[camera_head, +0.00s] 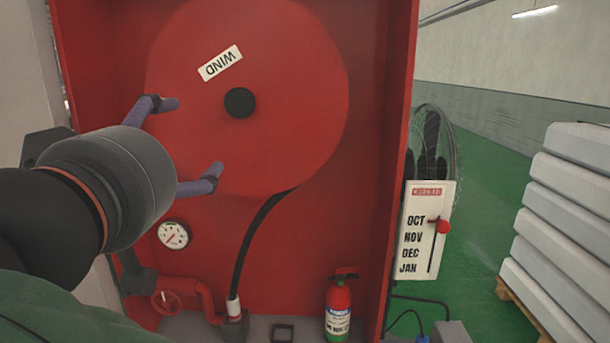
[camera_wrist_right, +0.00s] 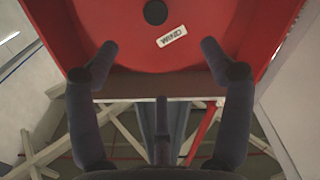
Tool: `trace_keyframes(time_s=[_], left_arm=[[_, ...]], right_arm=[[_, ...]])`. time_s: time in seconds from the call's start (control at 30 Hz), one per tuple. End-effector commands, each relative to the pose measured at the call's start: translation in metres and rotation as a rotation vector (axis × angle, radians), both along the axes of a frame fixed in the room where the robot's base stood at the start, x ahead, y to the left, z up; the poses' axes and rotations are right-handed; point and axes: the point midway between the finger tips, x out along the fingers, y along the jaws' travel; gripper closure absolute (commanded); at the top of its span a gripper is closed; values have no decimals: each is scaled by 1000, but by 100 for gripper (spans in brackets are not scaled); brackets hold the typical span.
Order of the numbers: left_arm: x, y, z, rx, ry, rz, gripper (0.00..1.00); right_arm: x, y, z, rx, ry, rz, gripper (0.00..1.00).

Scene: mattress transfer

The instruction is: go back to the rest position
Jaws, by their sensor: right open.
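My right gripper (camera_head: 191,138) is open and empty, its two purple-grey fingers spread in front of the left part of a red hose reel (camera_head: 290,80). The reel has a black hub (camera_head: 240,103) and a white WIND label (camera_head: 220,63), upside down and tilted in the head view. I cannot tell whether a fingertip touches the reel. My left gripper is not in view.
A red cabinet (camera_head: 398,100) surrounds the reel, with a gauge (camera_head: 173,235), a valve wheel (camera_head: 165,302) and a fire extinguisher (camera_head: 338,310) low inside. A month board (camera_head: 426,225) with a red slider and a wire-caged fan (camera_head: 440,140) stand right. Stacked mattresses (camera_head: 565,215) are far right; green floor (camera_head: 485,190) lies between.

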Motion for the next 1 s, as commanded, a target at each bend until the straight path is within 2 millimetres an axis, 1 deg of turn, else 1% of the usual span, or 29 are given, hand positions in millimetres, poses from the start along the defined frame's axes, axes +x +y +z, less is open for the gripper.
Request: trace_keyframes(time_s=[0.03, 0.17, 0.37, 0.47, 0.57, 0.67, 0.7, 0.77, 0.8, 0.87, 0.9, 0.97, 1.0], left_arm=[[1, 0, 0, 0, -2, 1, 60], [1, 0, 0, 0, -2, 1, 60], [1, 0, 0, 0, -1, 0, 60], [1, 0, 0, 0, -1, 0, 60], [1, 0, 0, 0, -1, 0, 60], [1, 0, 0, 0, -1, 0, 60], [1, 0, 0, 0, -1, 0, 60], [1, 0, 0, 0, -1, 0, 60], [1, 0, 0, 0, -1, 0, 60], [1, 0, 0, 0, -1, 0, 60], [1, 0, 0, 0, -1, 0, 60], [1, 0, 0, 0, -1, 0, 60], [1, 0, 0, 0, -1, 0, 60]], right_arm=[[7, 3, -7, -15, 11, 0, 20], [22, 12, -25, -53, 41, 15, 20], [51, 29, -67, -124, 109, 47, 20], [70, 37, -95, -165, 157, 65, 20], [93, 45, -133, -213, 221, 91, 20], [121, 50, -187, -265, 312, 124, 20], [132, 51, -211, -284, 355, 138, 20], [146, 51, -248, -305, 420, 162, 20], [155, 50, -272, -317, 464, 176, 20], [167, 46, -311, -329, 533, 197, 20], [174, 43, -335, -332, 578, 212, 20], [182, 36, -374, -332, 647, 232, 20], [186, 31, -399, -329, 695, 245, 20]])
